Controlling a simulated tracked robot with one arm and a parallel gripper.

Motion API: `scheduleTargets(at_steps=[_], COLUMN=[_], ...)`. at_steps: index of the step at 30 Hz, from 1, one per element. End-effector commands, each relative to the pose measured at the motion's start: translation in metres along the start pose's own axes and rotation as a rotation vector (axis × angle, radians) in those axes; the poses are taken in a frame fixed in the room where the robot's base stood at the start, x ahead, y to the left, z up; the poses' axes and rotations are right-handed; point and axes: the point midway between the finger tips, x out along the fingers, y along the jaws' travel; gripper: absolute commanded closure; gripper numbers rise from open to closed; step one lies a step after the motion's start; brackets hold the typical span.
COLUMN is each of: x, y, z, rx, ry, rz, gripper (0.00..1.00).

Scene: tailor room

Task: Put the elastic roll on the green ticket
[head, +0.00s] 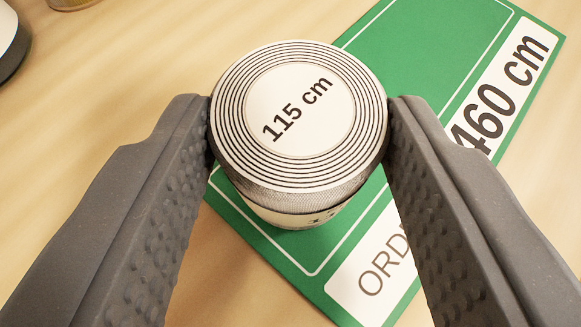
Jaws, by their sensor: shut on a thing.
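The elastic roll (299,110) is a pale round roll with dark rings on top and a label reading "115 cm". It is upright in the middle of the head view. My gripper (299,125) is shut on it, with one grey finger touching each side. The green ticket (410,50) lies flat on the table under and behind the roll, running from lower middle to upper right. Its white strip shows "460 cm" and part of "ORD". The roll appears over the ticket's near left part and hides some of it. I cannot tell whether its bottom touches the ticket.
The light wooden table (90,130) is bare to the left of the ticket. A dark and white rounded object (12,45) is cut off at the upper left edge. A small round tan object (72,3) is cut off at the top.

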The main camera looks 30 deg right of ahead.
Motion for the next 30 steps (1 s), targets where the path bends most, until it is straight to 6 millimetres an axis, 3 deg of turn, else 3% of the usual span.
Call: scheduleTargets(at_steps=[9, 10, 12, 23, 30], x=[0.001, 0.001, 0.001, -0.001, -0.029], y=[0.001, 0.001, 0.001, 0.001, 0.001], z=[0.001, 0.001, 0.001, -0.002, -0.003], rx=[0.0, 0.0, 0.0, 0.001, 0.0], ry=[0.002, 0.002, 0.002, 0.003, 0.004], rz=[0.001, 0.001, 0.001, 0.002, 0.001], gripper=[0.77, 0.52, 0.33, 0.33, 0.33])
